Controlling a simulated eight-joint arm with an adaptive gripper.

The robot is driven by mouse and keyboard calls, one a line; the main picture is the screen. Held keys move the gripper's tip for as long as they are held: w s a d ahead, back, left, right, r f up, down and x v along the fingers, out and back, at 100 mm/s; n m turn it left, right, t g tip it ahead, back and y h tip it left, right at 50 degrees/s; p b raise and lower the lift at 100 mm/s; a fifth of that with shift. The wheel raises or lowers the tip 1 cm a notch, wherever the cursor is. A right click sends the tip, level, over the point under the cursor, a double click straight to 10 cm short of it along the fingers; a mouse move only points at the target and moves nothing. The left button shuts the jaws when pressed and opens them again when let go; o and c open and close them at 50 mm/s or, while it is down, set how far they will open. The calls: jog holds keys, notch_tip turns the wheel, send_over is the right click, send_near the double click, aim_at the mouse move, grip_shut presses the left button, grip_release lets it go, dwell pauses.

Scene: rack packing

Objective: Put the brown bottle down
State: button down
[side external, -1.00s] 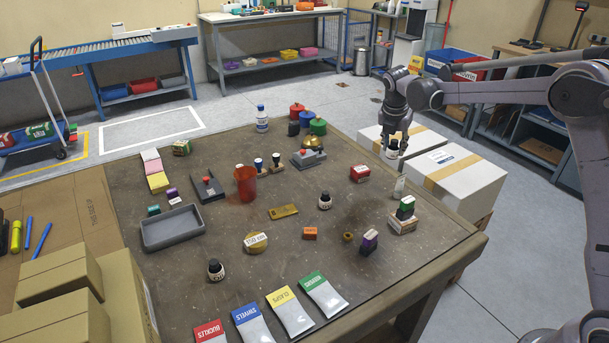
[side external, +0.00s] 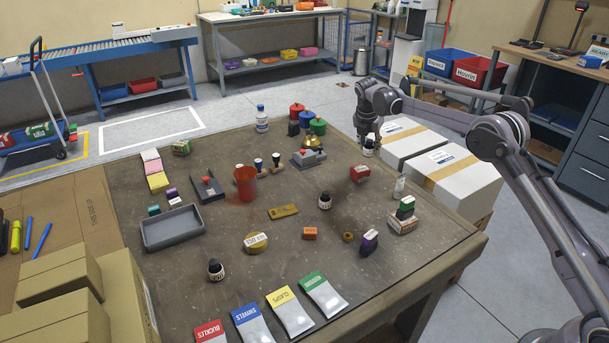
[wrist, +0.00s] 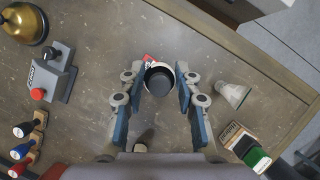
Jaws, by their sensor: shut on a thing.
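My gripper (side external: 368,139) is shut on a small bottle with a dark cap and a white label, the brown bottle (side external: 368,151). It hangs below my fingers near the far right edge of the table (side external: 300,268), apparently in the air. In the wrist view the bottle (wrist: 159,80) is seen from above between my two fingers (wrist: 160,88), its dark top hiding most of its body. Below it in the side view is a red box (side external: 360,174); a bit of that red also shows behind the bottle in the wrist view.
Similar dark-capped bottles (side external: 325,202) (side external: 215,270) stand on the table. Bare tabletop lies between.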

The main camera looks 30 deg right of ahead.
jog(key=shift+w+a+f, duration=0.55)
jog(key=shift+w+a, duration=0.1)
jog(key=shift+a, duration=0.05)
jog(key=shift+f, duration=2)
jog(key=shift+f, duration=0.15)
jog(key=c, duration=1)
grip_release()
jog(key=shift+o, duration=0.2)
